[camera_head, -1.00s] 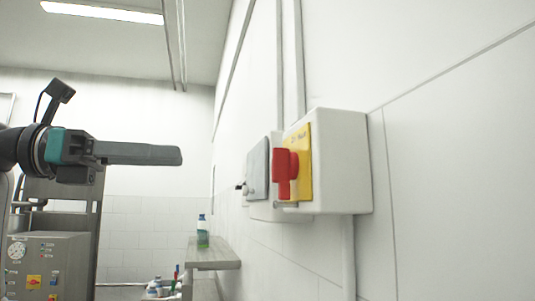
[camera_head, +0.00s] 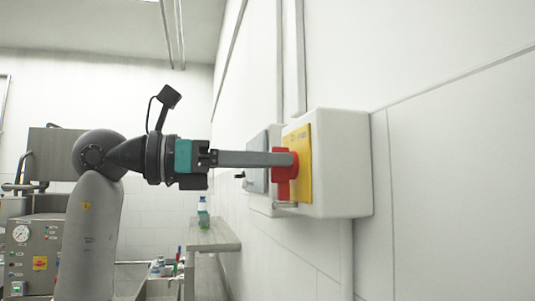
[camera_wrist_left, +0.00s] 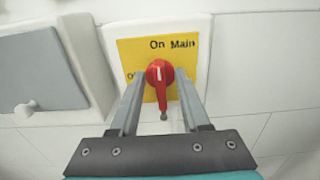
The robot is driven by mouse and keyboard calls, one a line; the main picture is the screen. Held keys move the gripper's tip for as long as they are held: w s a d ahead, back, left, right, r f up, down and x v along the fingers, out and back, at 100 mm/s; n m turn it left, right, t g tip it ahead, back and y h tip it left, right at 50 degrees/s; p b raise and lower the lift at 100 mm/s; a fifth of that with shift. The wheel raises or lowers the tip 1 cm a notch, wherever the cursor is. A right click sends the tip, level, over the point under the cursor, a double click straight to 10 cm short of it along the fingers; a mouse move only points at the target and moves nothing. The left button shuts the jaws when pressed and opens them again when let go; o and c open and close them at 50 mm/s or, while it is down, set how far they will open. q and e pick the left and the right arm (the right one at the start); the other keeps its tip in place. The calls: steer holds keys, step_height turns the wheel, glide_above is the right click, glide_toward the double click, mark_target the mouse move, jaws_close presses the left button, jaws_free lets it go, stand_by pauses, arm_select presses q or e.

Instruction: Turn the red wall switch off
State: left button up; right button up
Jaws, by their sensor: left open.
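The red wall switch (camera_head: 283,182) is a rotary knob on a yellow plate (camera_head: 304,165) on a white wall box. In the left wrist view the knob (camera_wrist_left: 160,76) has its handle pointing down and a white mark at its top. The yellow plate there reads "On Main" at the top, with a partly hidden label at left. My left gripper (camera_head: 290,159) is open, its fingers reaching the knob, one on each side of it in the wrist view. I cannot tell whether they touch it. My right gripper is not in view.
A grey-fronted box (camera_wrist_left: 40,75) with a small knob sits left of the switch box. A shelf (camera_head: 213,238) with a bottle (camera_head: 203,213) is lower on the wall. A metal machine with a gauge (camera_head: 21,233) stands at the left. The wall right of the switch is clear.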

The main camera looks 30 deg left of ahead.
arm_select(q)
steer(key=shift+c, duration=0.3)
jaws_close()
stand_by(0.4)
